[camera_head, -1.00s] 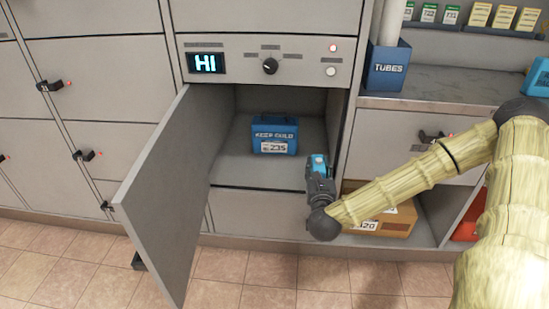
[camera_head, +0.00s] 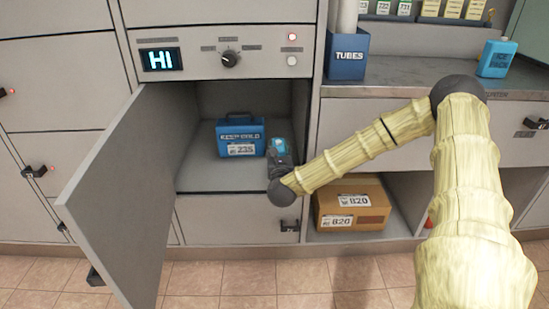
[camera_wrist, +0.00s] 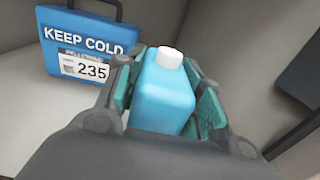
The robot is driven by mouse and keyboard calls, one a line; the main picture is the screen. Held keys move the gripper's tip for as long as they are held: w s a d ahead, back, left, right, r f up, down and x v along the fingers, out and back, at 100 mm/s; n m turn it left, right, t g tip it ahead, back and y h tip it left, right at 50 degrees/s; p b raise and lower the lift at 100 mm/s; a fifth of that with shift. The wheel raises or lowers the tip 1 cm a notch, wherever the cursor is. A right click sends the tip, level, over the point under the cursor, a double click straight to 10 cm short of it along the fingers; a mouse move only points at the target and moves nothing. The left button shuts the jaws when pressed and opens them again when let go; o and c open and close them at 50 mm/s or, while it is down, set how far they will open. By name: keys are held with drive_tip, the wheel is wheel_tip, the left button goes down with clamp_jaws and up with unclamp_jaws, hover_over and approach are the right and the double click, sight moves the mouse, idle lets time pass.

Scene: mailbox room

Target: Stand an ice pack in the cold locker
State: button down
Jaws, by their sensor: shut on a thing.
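The cold locker (camera_head: 195,175) stands open, its door (camera_head: 130,190) swung out to the left. A blue "KEEP COLD" box (camera_head: 240,138) with label 235 sits inside on the locker floor. My gripper (camera_head: 279,148) is at the right side of the locker opening, to the right of the box. It is shut on a light blue ice pack with a white cap; the wrist view shows this ice pack (camera_wrist: 165,95) between the fingers, cap away from the palm. The blue box (camera_wrist: 85,50) is left of it there. The ice pack's base is hidden by my gripper.
Another ice pack (camera_head: 497,58) stands on the counter at the right. A blue TUBES holder (camera_head: 347,55) is on the counter's left end. A cardboard box (camera_head: 352,205) marked 820 lies in the cubby below. The locker's display (camera_head: 160,60) reads HI, beside a knob (camera_head: 231,59).

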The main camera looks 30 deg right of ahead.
drive_tip(key=shift+w+d+f+b, duration=0.1)
drive_tip(key=shift+w+d+b, duration=0.1)
drive_tip(key=shift+w, duration=0.65)
drive_tip(key=shift+w+d+f+b, duration=0.1)
drive_tip(key=shift+w+d+b, duration=0.1)
drive_tip(key=shift+w, duration=0.6)
drive_tip(key=shift+f+b, duration=0.85)
drive_tip(key=shift+f, duration=0.8)
drive_tip(key=shift+f, duration=0.2)
drive_tip(key=c, duration=0.9)
unclamp_jaws()
drive_tip(key=shift+s+r, duration=0.1)
drive_tip(key=shift+r, duration=0.15)
